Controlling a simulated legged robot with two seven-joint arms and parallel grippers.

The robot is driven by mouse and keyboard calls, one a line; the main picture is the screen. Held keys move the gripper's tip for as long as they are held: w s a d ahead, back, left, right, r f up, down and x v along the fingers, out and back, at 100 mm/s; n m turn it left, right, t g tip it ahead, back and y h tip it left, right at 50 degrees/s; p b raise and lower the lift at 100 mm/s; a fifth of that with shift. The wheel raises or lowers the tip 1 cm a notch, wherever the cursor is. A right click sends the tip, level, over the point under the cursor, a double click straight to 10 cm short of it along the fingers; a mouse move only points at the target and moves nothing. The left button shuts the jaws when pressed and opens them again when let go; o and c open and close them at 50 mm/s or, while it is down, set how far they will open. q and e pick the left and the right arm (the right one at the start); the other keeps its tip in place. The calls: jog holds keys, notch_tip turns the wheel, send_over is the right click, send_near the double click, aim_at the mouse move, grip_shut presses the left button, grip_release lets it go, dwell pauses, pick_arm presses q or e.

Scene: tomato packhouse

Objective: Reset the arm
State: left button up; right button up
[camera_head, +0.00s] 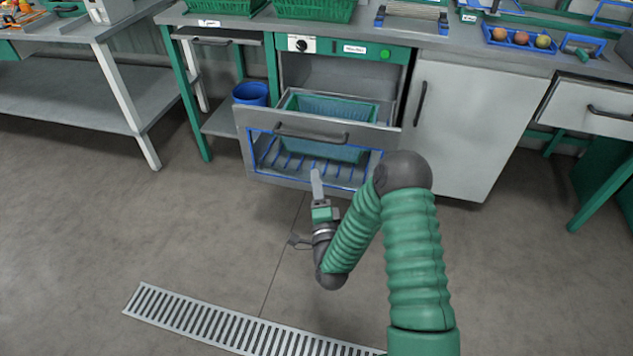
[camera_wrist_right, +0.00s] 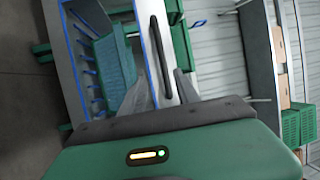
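My right gripper (camera_head: 317,187) is at the end of my bent green arm, in front of and below the pulled-out drawer (camera_head: 388,132). In the head view its finger points up toward the drawer front. The dark drawer handle (camera_head: 311,135) also shows in the wrist view (camera_wrist_right: 160,47), beyond the fingers. I cannot tell how close they are to it. My left gripper is out of view.
A green crate (camera_head: 330,105) sits in the drawer, with blue bars (camera_head: 300,168) below the handle. A blue bucket (camera_head: 250,94) stands on a low shelf to the left. A grey cabinet (camera_head: 470,125) is at right. The floor in front is clear, with a flat drain grate (camera_head: 230,325).

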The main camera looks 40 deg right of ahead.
jog(key=shift+s+a+f, duration=0.1)
jog(key=shift+s+a, duration=0.05)
jog(key=shift+s, duration=0.15)
